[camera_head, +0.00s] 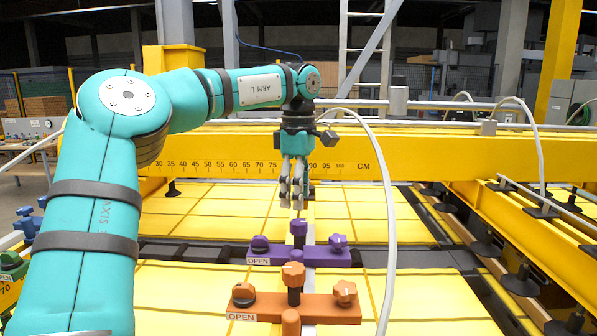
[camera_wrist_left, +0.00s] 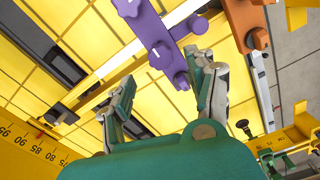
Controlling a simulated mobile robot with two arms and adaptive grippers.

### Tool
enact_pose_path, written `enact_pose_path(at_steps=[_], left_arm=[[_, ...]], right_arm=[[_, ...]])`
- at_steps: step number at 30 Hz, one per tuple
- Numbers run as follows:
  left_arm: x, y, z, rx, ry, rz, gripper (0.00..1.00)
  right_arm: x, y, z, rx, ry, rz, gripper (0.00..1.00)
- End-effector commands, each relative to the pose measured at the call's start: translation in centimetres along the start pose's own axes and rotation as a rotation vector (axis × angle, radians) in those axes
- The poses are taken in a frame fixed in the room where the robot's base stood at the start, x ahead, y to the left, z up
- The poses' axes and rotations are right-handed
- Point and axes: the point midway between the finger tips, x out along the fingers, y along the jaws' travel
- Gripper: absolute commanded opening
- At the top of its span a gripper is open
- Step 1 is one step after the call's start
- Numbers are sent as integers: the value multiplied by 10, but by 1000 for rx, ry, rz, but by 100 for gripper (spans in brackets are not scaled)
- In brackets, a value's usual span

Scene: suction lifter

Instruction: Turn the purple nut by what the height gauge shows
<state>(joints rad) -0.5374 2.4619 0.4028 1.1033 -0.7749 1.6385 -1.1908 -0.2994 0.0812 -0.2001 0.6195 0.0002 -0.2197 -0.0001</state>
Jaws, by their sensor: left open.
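I cannot tell which is the nut. My left gripper (camera_head: 292,204) is open and empty, pointing down just above the middle knob. In the left wrist view the purple bar (camera_wrist_left: 155,33) shows beyond the open fingers (camera_wrist_left: 162,70). A centimetre scale (camera_head: 215,167) runs along the yellow beam; my gripper hides part of it. My right gripper is out of view.
An orange clamp bar (camera_head: 300,308) with orange knobs lies nearer, labelled OPEN like the purple one. A white hose (camera_head: 388,215) arcs down to the right of both clamps. Yellow panels (camera_head: 375,232) lie around them. Suction cups (camera_head: 520,281) hang at the right.

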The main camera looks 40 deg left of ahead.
Motion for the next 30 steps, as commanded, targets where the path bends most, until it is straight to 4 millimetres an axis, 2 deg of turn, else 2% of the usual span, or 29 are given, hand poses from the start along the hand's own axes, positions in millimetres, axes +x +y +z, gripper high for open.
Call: enact_pose_path(at_steps=[3,10,30], left_arm=[[-25,1,1,-1,0,3,57],[-51,0,0,0,-1,0,57],[-54,0,0,1,-1,-1,57]], right_arm=[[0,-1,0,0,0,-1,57],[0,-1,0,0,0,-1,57],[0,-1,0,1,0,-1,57]])
